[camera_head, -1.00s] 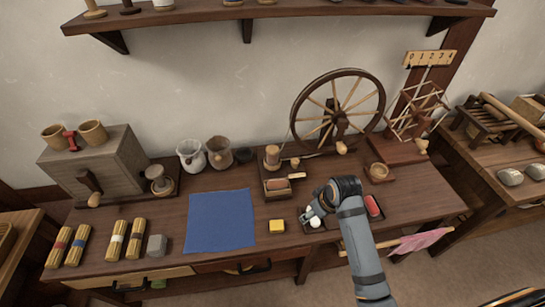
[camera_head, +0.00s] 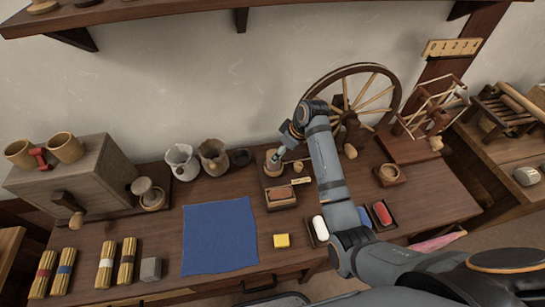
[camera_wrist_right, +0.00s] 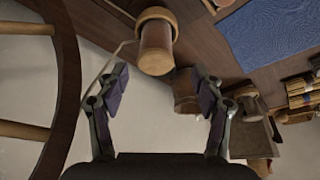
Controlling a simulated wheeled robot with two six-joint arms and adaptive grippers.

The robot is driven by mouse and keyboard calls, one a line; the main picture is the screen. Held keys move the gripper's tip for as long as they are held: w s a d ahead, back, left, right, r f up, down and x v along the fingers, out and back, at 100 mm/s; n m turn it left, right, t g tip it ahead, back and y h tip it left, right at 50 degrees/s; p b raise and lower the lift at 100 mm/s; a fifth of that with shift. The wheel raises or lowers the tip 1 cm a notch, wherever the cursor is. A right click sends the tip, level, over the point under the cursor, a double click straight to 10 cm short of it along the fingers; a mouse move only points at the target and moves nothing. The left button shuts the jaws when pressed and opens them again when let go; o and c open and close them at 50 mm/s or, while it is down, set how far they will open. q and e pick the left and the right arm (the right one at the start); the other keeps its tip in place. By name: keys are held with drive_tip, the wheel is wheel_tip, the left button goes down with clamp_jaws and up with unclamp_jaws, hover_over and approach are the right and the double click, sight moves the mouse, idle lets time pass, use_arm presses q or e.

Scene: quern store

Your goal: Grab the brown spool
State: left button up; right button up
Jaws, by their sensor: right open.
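The brown spool (camera_head: 272,161), a brown cylinder with pale tan ends, stands upright on a small wooden stand beside the spinning wheel. In the right wrist view the spool (camera_wrist_right: 156,48) is large and sits just ahead of the fingertips, roughly centred between them. My right gripper (camera_wrist_right: 160,88) is open and empty, with a finger to each side. In the head view the right gripper (camera_head: 284,150) is close beside the spool and partly covers it. I cannot tell whether it touches. My left gripper is not in view.
The spinning wheel (camera_head: 345,95) stands close to the right of the gripper, with its rim (camera_wrist_right: 62,100) near one finger. Two jugs (camera_head: 213,157) stand to the left. A blue cloth (camera_head: 220,237), yellow block (camera_head: 281,241) and red item (camera_head: 382,213) lie nearer the front.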

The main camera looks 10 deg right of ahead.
drive_tip(key=x, duration=0.3)
drive_tip(key=shift+f, duration=0.1)
drive_tip(key=x, duration=0.2)
drive_tip(key=shift+w+f, duration=0.15)
drive_tip(key=shift+f, duration=0.1)
drive_tip(key=x, duration=0.3)
drive_tip(key=shift+w+f, duration=0.3)
drive_tip(key=shift+f, duration=0.15)
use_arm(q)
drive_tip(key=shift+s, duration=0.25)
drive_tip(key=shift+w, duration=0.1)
use_arm(e)
drive_tip(key=c, duration=1.1)
